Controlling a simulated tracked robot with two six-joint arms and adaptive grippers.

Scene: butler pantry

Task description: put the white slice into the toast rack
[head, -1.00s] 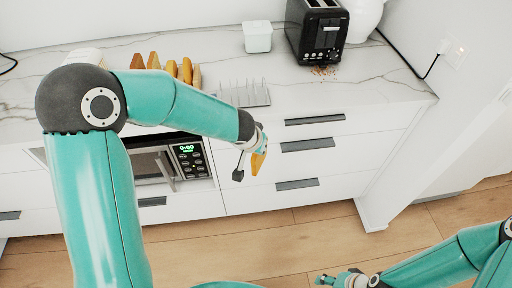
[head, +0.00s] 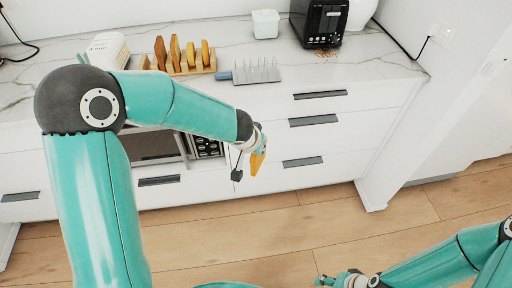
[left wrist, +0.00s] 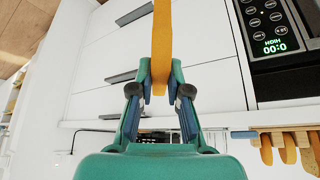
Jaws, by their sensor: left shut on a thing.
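My left gripper (head: 250,162) is shut on a golden-yellow slice (head: 257,163), held upright in front of the drawers, below the counter's front edge. In the left wrist view the slice (left wrist: 161,45) stands between the fingertips of the left gripper (left wrist: 160,88). The toast rack (head: 262,74), grey with several thin upright prongs and a blue end, is on the counter near its front edge, above and beyond the gripper in the picture; no slice shows in it. My right gripper (head: 342,280) is low at the bottom edge, too small to read its jaws.
A wooden holder (head: 205,71) with several brown and yellow slices stands left of the rack. A black toaster (head: 318,22), a pale square tub (head: 265,24) and a white object (head: 107,50) are on the counter. A microwave (head: 207,146) sits below. Counter right of the rack is mostly clear.

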